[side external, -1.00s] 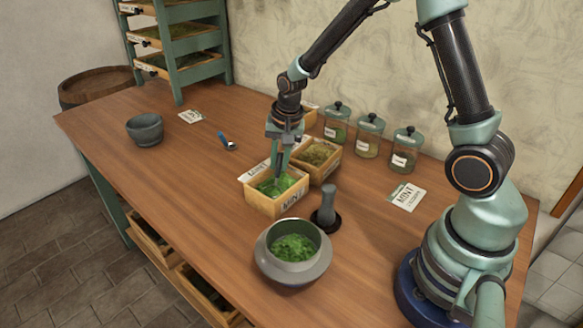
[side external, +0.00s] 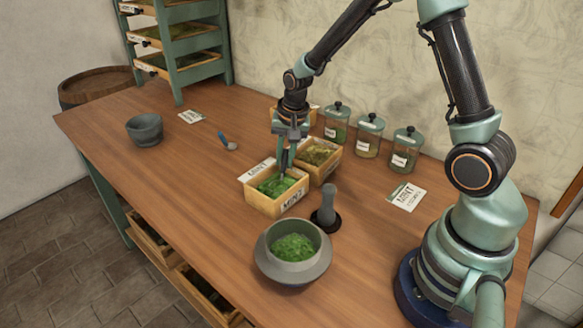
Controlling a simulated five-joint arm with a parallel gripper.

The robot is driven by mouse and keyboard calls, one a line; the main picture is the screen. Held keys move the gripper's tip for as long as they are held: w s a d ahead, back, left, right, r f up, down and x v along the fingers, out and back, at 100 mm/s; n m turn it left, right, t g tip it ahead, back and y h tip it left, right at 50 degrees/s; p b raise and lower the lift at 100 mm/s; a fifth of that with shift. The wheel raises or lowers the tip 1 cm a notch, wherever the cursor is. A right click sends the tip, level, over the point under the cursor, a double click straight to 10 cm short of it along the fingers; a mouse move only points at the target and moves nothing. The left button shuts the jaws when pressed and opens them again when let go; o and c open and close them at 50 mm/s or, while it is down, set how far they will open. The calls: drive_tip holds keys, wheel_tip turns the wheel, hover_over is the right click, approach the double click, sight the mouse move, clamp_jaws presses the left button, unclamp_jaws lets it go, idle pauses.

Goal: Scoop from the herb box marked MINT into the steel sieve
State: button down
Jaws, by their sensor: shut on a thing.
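The wooden herb box marked MINT (side external: 262,206) stands mid-table and holds green mint leaves (side external: 277,185). My gripper (side external: 284,172) points down at the box, its fingertips at the leaves near the back. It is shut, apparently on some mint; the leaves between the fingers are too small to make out. A round grey vessel (side external: 263,268) with a wide flange, probably the steel sieve, stands in front of the box and holds green herb. A small blue-handled scoop (side external: 224,140) lies on the table to the left, apart from my gripper.
A second herb box (side external: 323,172) is right behind the MINT box. Several lidded jars (side external: 369,140) line the wall. A dark mortar (side external: 145,131) stands left. The front left table is clear.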

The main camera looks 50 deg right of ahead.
drive_tip(key=shift+d+r, duration=0.1)
drive_tip(key=shift+r, duration=0.05)
drive_tip(key=shift+w+v, duration=0.3)
drive_tip(key=shift+v, duration=1.05)
drive_tip(key=shift+w+v, duration=0.25)
drive_tip(key=shift+v, duration=1.05)
drive_tip(key=shift+w+v, duration=0.3)
drive_tip(key=shift+v, duration=1.05)
drive_tip(key=shift+r, duration=0.2)
drive_tip(key=s+a+r+n+g+h, duration=0.1)
drive_tip(key=s+a+n+g+h, duration=0.2)
drive_tip(key=s+a+g, duration=0.9)
drive_tip(key=a+n, duration=0.1)
drive_tip(key=a, duration=0.3)
drive_tip(key=shift+n, duration=0.3)
